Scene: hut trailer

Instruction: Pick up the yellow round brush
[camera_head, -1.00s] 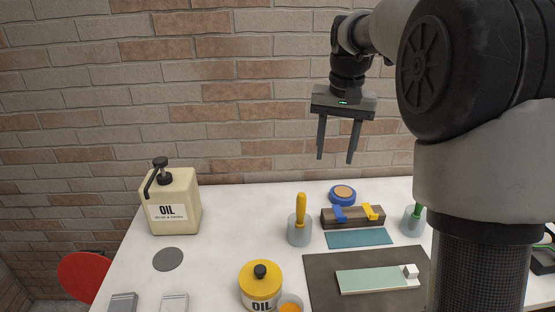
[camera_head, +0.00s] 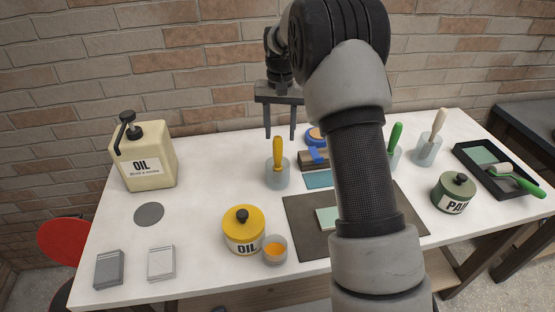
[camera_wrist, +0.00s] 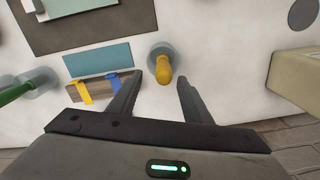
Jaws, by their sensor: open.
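The yellow round brush (camera_head: 278,152) stands handle-up in a clear grey cup (camera_head: 278,178) at the back middle of the white table in the head view. My gripper (camera_head: 281,136) is open and empty, fingers pointing down, above and just behind the brush from the head camera. In the wrist view the yellow handle (camera_wrist: 164,70) shows just beyond the fingertips and between their lines, with its cup (camera_wrist: 161,50) around its base. The fingers (camera_wrist: 158,83) do not visibly touch the handle. The brush's bristles are hidden in the cup.
A wooden block with blue and yellow clips (camera_wrist: 97,88) and a teal sheet (camera_wrist: 98,58) lie beside the cup. A green-handled brush (camera_head: 394,138) stands farther right. A beige oil can (camera_head: 146,160) is left; a yellow oil tin (camera_head: 243,232) is in front.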

